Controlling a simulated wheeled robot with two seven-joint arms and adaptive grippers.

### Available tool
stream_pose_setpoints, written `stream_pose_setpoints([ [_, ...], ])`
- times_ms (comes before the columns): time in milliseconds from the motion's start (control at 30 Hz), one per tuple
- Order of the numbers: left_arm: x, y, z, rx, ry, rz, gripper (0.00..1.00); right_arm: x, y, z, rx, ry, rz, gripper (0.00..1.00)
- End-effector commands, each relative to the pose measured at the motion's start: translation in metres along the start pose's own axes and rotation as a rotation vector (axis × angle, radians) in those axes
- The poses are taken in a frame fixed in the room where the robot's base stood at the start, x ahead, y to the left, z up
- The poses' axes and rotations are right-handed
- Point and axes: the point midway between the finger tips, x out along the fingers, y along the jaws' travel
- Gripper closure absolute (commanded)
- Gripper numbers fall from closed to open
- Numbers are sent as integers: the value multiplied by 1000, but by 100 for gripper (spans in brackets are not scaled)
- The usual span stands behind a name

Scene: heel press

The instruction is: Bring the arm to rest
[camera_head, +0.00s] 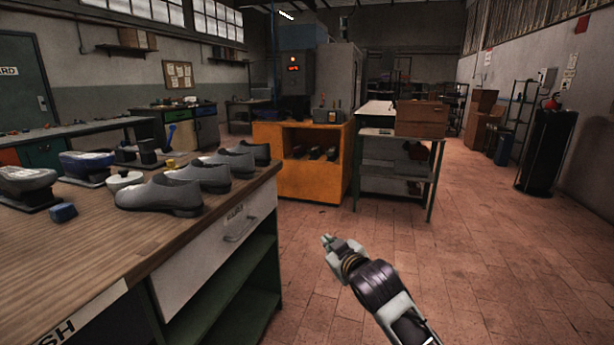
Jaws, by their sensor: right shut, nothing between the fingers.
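My right gripper (328,241) is in the lower middle of the head view, at the end of my right arm (378,284), which comes in from the bottom right. It is shut and empty, over the open tiled floor, to the right of the wooden workbench (75,285) and apart from it. My left gripper is not in view. Several grey shoes stand on the workbench, the nearest one (158,195) close to its right edge.
The bench's white drawer (225,246) has a handle facing the aisle. An orange cabinet (300,188) and a metal table (393,185) with a wooden box (422,119) stand ahead. A dark cylinder (546,150) stands by the right wall. The floor (500,250) at the right is clear.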

Motion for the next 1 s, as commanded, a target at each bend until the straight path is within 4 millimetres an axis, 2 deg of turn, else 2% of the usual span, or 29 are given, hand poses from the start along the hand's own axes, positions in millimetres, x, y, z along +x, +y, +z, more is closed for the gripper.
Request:
stream_pose_setpoints([
  [100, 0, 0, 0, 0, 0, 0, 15, -10, -10, 22, 67, -37, -40, 100],
  [667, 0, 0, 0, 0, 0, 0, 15, -53, -45, 116, 308, -168, -138, 100],
  [1000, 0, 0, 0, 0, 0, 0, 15, -80, -65, 186, 407, -284, -144, 100],
])
